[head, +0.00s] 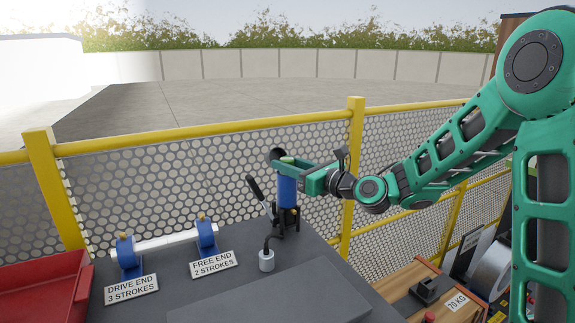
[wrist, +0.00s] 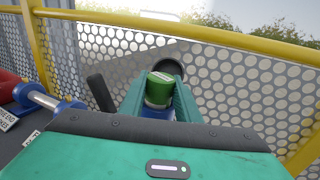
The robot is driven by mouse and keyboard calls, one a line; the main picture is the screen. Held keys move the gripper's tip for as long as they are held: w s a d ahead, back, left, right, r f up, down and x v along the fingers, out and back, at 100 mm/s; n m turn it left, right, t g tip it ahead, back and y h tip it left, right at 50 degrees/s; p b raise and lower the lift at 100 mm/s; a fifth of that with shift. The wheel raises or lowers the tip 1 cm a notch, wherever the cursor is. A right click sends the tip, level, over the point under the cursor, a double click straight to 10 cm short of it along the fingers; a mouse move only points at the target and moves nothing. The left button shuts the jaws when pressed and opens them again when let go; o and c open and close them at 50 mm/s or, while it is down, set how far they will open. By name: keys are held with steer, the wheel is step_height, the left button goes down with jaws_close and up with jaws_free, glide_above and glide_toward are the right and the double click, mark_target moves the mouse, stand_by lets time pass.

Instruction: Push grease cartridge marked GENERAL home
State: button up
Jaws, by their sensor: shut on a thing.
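The grease cartridge (wrist: 161,90) shows in the wrist view as a green cylinder with a pale band. It stands upright in the top of a blue barrel (head: 287,191) on the bench. Only its upper part shows; any marking on it is too small to read. In the head view its green top (head: 287,160) shows just above my gripper (head: 297,172). My gripper is shut on the cartridge, with one green finger on each side of it. It also shows in the wrist view (wrist: 160,100).
A dark round part (head: 277,155) is beside the barrel's top. A black lever (head: 258,194) leans left of the barrel. A grey fitting (head: 266,260) stands in front. Blue bearing blocks (head: 128,255) carry a white shaft. A yellow-railed mesh fence (head: 180,180) runs behind the bench.

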steer(key=shift+f, duration=0.65)
steer(key=o, duration=1.2)
steer(key=v, duration=1)
steer(key=shift+s+d, duration=0.25)
steer(key=shift+s, duration=0.1)
